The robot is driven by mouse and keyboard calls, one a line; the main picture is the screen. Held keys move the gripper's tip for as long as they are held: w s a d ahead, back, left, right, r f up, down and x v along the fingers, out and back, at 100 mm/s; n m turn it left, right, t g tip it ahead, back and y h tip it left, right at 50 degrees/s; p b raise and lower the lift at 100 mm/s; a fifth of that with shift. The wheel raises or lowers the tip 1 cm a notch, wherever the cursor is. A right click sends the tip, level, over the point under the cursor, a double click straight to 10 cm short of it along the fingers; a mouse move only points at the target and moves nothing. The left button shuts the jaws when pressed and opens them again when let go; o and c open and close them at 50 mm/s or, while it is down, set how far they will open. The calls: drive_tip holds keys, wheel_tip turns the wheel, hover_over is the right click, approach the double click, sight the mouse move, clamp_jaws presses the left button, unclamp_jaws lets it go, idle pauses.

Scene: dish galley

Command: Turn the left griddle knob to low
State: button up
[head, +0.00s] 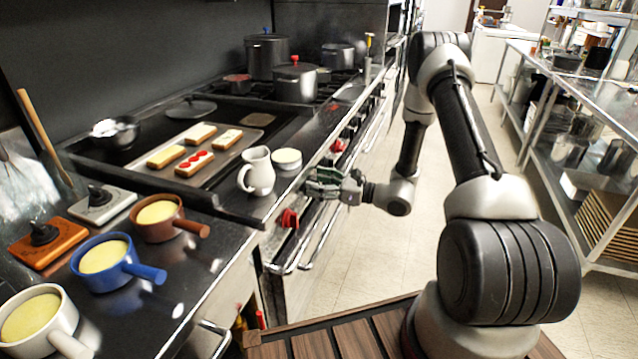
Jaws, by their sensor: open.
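Two red knobs show on the front panel of the cooking range. The nearer, leftmost red knob (289,217) sits on the panel below the white jug and left of my gripper. The farther red knob (338,145) is just beyond my gripper. My gripper (312,182) is open, with its fingers pointing left toward the front panel between these two knobs. Its fingers hide the panel behind them, so I cannot tell whether another knob is there or whether they touch anything. The knob settings are too small to read.
A white jug (257,172) and a small pale bowl (286,160) stand near the front edge above the panel. A tray (226,137) with bread slices lies on the griddle. Oven handle rails (318,238) run below the knobs. The aisle floor (345,262) is clear.

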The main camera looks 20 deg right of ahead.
drive_tip(key=c, duration=1.1)
drive_tip(key=shift+o, duration=0.2)
drive_tip(key=shift+s+a+f+n, duration=0.1)
drive_tip(key=shift+s+a+n, duration=0.05)
drive_tip(key=shift+n, duration=1)
drive_tip(key=shift+s+a+f+n, duration=0.1)
drive_tip(key=shift+s+n, duration=0.1)
drive_tip(key=shift+n, duration=0.9)
drive_tip(key=shift+s+a+n, duration=0.15)
drive_tip(key=shift+n, duration=1)
drive_tip(key=o, duration=1.1)
drive_tip(key=shift+c, duration=0.2)
